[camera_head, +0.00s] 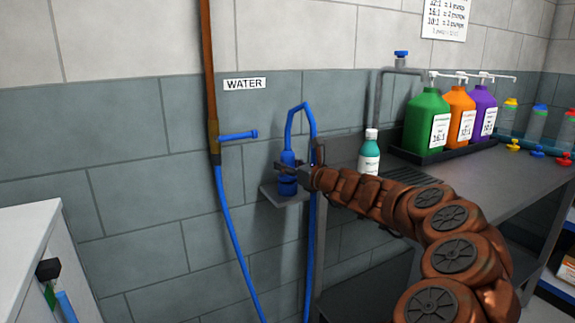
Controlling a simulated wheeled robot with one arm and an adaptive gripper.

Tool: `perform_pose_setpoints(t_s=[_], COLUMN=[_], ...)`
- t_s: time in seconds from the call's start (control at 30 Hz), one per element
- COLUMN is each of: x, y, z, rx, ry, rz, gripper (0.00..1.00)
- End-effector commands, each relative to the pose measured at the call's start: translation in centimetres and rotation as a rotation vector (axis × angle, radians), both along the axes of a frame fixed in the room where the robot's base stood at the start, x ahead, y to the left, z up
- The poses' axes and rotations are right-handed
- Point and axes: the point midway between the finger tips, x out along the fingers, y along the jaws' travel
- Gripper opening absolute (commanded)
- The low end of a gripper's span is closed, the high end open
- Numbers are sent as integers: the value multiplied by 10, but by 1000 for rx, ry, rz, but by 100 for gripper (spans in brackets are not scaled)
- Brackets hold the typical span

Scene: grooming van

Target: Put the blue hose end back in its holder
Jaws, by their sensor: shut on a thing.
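The blue hose end (288,174) is a blue cylinder standing about upright, with the blue hose (301,106) looping up from its top and down on the right. My gripper (304,172) reaches in from the right and is shut on the hose end; its fingers are small and partly hidden. The holder (272,195) is a small grey shelf bracket on the wall. The hose end's lower part shows at the holder's plate; I cannot tell whether it is seated in it or just in front of or above it.
A copper pipe with a blue lever valve (238,135) is left of the holder, below a WATER sign (245,84). On the right, a grey counter (480,172) bears a white-and-teal bottle (369,155) near my arm, a tap (401,62) and green, orange and purple jugs (427,120).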

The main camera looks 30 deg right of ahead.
Motion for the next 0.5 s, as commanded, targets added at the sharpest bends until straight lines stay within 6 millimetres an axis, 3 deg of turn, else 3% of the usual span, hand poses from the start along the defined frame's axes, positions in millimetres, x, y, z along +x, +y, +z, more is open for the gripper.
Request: perform_pose_setpoints(t_s=[0.5], x=[0], y=[0], z=[-6], rx=[1], ry=[-1], rz=[0], gripper=[0])
